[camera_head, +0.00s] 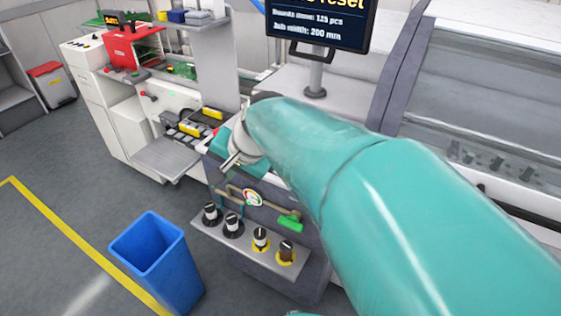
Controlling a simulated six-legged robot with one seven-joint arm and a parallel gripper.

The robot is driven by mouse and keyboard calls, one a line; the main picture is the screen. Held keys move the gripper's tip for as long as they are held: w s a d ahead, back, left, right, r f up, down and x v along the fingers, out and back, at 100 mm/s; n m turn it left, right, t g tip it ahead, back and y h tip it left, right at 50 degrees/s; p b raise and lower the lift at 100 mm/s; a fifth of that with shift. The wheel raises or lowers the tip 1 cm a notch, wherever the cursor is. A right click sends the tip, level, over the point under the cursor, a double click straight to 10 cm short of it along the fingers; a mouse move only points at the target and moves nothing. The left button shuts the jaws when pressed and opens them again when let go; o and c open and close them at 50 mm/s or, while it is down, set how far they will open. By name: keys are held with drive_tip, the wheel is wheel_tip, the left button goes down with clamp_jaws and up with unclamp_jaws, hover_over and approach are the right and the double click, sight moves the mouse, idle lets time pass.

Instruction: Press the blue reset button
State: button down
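I cannot make out a blue reset button in the head view; my teal arm hides part of the machine. My gripper (232,161), small and grey, is at the end of my arm, over the machine's front at a teal-topped panel (222,143). It is too small and partly hidden to tell whether its fingers are apart, and I see nothing held in it. A monitor (318,20) above shows text ending in "reset", cut off by the frame's top edge.
A blue bin (160,265) stands on the floor. A red box (132,47) sits at the back left. Floor at left is clear.

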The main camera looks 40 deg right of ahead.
drive_tip(key=w+d+f+m+t, duration=0.1)
drive_tip(key=w+d+f+m, duration=0.1)
drive_tip(key=d+m, duration=0.5)
drive_tip(key=w+d+f+m+t+h, duration=0.1)
drive_tip(key=d+m, duration=0.7)
drive_tip(key=d, duration=0.8)
drive_tip(key=w+f+t, duration=0.1)
drive_tip(key=w, duration=0.1)
drive_tip(key=shift+w+d+h, duration=0.25)
drive_tip(key=shift+w+h, duration=0.05)
drive_tip(key=shift+w, duration=0.05)
drive_tip(key=shift+f, duration=0.2)
drive_tip(key=shift+f, duration=4.35)
drive_tip(key=shift+f, duration=0.4)
